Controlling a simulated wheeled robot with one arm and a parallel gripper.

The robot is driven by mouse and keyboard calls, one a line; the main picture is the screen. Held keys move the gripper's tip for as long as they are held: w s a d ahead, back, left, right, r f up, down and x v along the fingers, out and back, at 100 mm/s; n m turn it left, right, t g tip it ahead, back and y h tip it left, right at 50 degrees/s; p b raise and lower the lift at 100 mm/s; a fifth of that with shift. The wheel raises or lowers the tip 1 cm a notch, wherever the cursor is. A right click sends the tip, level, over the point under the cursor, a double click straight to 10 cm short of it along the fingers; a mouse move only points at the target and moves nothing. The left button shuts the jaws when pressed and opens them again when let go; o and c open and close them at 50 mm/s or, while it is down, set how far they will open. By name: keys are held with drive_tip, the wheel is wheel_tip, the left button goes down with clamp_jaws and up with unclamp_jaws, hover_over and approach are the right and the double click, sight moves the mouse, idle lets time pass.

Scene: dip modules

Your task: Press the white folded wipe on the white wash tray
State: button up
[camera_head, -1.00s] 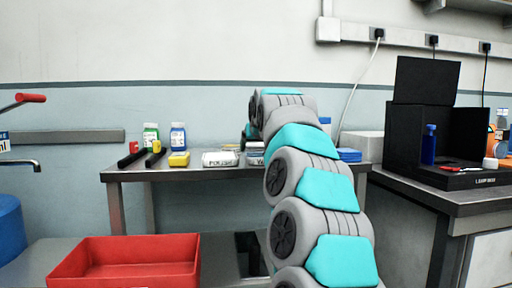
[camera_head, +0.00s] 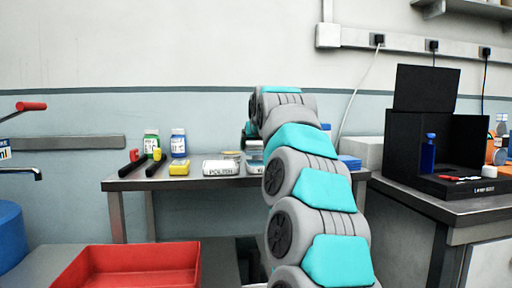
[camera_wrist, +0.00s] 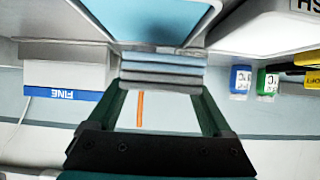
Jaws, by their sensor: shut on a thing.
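In the wrist view my gripper (camera_wrist: 160,92) is shut on a folded wipe (camera_wrist: 162,70), which looks grey-blue and layered here. Directly past the wipe is a pale-rimmed tray with a light blue inner surface (camera_wrist: 150,18), which appears to be the wash tray. The wipe overlaps its edge in the picture; I cannot tell whether they touch. In the head view my arm hides the gripper and wipe, and a pale tray (camera_head: 254,165) shows only partly beside the arm.
A white POLISH tray (camera_head: 221,167), yellow block (camera_head: 179,168), green-labelled bottle (camera_head: 151,142), blue bottle (camera_head: 179,143) and two black-handled tools stand left on the bench. A FINE box (camera_wrist: 66,75) is at left in the wrist view. A red bin (camera_head: 135,268) is in front; a black box (camera_head: 430,135) stands right.

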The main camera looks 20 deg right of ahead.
sight(256, 143)
drive_tip(key=shift+r+p, duration=1.5)
drive_tip(key=shift+r, duration=0.65)
drive_tip(key=shift+s+f, duration=0.1)
